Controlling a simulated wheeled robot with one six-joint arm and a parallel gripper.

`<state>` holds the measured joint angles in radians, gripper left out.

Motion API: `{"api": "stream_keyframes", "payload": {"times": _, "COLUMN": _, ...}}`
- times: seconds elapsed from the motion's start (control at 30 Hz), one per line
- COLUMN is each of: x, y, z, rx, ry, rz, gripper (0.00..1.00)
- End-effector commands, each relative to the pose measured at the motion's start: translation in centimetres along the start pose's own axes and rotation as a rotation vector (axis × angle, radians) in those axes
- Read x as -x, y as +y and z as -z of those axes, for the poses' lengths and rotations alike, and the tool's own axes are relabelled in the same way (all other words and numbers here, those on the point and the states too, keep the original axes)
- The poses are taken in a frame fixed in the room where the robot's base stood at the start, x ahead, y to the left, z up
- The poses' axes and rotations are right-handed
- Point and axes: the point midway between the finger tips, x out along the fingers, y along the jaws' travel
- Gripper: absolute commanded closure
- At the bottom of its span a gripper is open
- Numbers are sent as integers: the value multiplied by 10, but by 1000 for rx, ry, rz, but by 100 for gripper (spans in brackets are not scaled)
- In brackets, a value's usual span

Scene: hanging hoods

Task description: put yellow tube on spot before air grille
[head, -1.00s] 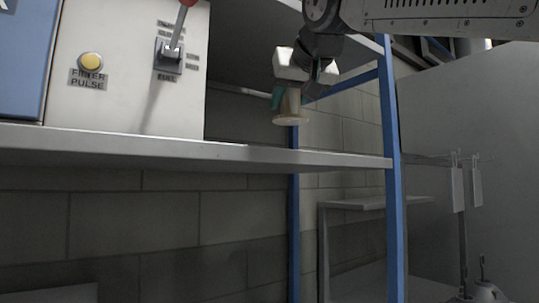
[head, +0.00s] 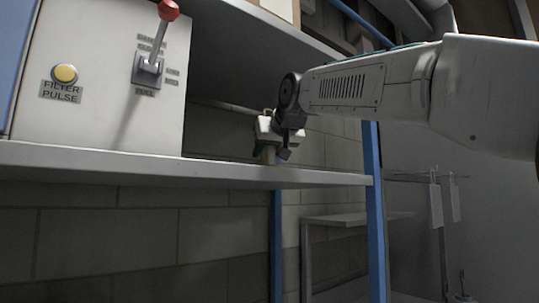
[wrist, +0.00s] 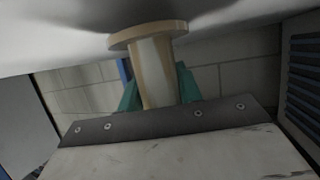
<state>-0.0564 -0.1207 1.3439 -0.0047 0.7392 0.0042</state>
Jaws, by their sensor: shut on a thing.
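My gripper (wrist: 158,92) is shut on the yellow tube (wrist: 153,70), a pale yellow-beige spool shape with a wide flange. Teal fingers show on both sides of it in the wrist view. The flange is at or very near the pale shelf surface along the top of that view; I cannot tell whether it touches. In the head view my gripper (head: 268,152) is low over the right part of the shelf (head: 215,172), and the tube is mostly hidden. A dark slatted panel, likely the air grille (wrist: 303,75), is at the right in the wrist view. No marked spot is visible.
A panel box with a yellow filter pulse button (head: 65,74) and a red-knobbed lever (head: 160,38) stands left on the shelf. A blue post (head: 374,215) stands at the shelf's right end. A brick wall (head: 150,235) is behind.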

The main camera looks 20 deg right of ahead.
Motion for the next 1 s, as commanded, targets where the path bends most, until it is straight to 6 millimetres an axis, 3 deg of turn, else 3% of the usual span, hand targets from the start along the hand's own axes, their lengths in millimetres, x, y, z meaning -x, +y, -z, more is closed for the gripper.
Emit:
{"api": "stream_keyframes", "payload": {"times": 0.4, "x": -4, "y": 1, "z": -9, "rx": -1, "ry": -1, "rz": -2, "gripper": 95}}
{"api": "stream_keyframes", "payload": {"times": 0.43, "x": -4, "y": 1, "z": -10, "rx": -1, "ry": -2, "rz": -2, "gripper": 62}}
{"api": "stream_keyframes", "payload": {"times": 0.5, "x": -4, "y": 1, "z": -9, "rx": -1, "ry": -2, "rz": -1, "gripper": 43}}
{"api": "stream_keyframes", "payload": {"times": 0.83, "x": -4, "y": 1, "z": -7, "rx": 0, "ry": -2, "rz": -1, "gripper": 43}}
{"api": "stream_keyframes", "payload": {"times": 1.0, "x": 19, "y": 0, "z": -6, "rx": 0, "ry": 1, "rz": -1, "gripper": 43}}
